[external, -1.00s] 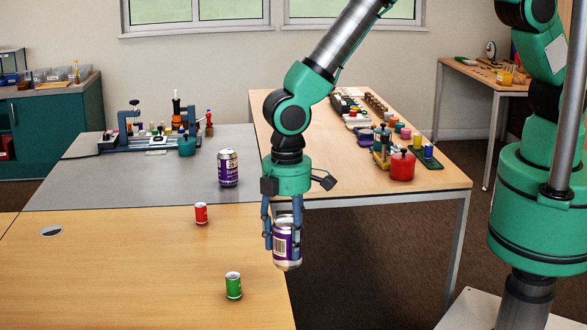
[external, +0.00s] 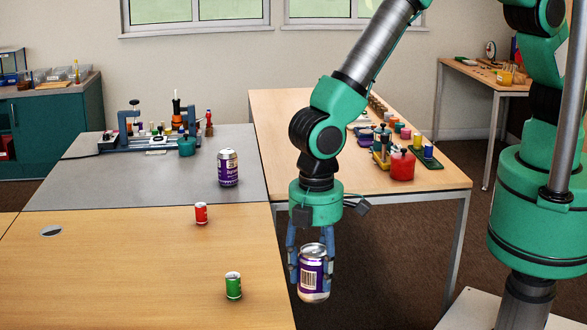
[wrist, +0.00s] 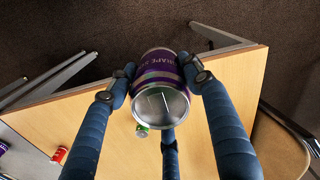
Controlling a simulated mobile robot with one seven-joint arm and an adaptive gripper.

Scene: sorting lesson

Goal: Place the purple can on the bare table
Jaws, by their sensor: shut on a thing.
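My gripper (external: 312,268) is shut on a purple can (external: 313,281) with a white label and silver ends. It holds the can about upright, just right of the bare wooden table (external: 120,270), apparently over the floor gap. In the wrist view the purple can (wrist: 160,75) sits between the fingers, with the table edge near it. A second, similar purple can (external: 228,168) stands on the grey mat (external: 110,185). A small red can (external: 201,213) and a small green can (external: 233,285) stand on the bare wood.
A second wooden table (external: 430,180) at the back right holds a red pot (external: 402,165) and several coloured pieces. A rack of tools (external: 155,140) stands at the back of the grey mat. The front left of the bare wood is clear.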

